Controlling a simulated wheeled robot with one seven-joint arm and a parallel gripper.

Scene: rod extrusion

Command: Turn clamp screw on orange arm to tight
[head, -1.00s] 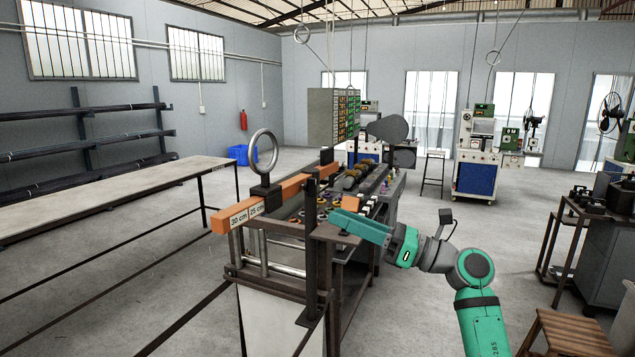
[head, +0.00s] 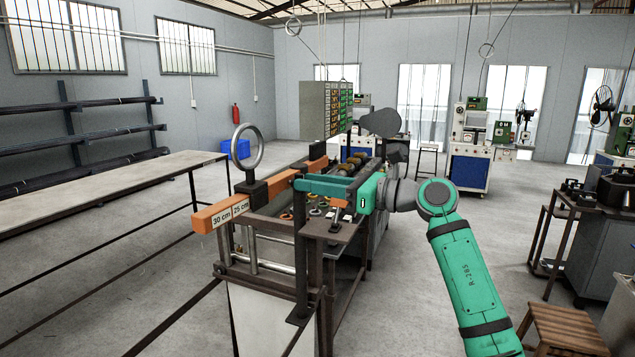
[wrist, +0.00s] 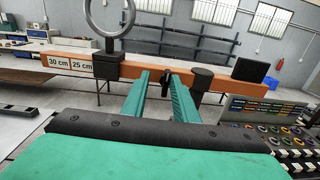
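The orange arm (head: 277,184) is a long bar with "30 cm" and "25 cm" labels at its near end, and it also crosses the wrist view (wrist: 235,85). A black block with a large upright grey ring (wrist: 108,18) sits on it. My gripper (head: 302,184) is level with the bar at its right side. In the wrist view its green fingers (wrist: 162,78) are apart and point at the bar. A small dark piece, seemingly the clamp screw (wrist: 166,85), shows between the fingertips. I cannot tell whether the fingers touch it.
A black-capped post (wrist: 202,78) stands just right of the fingers, and a dark plate (wrist: 251,69) is further right. A small brown side table (head: 330,229) lies below my gripper. A long workbench (head: 120,190) stands at left. Open floor lies between.

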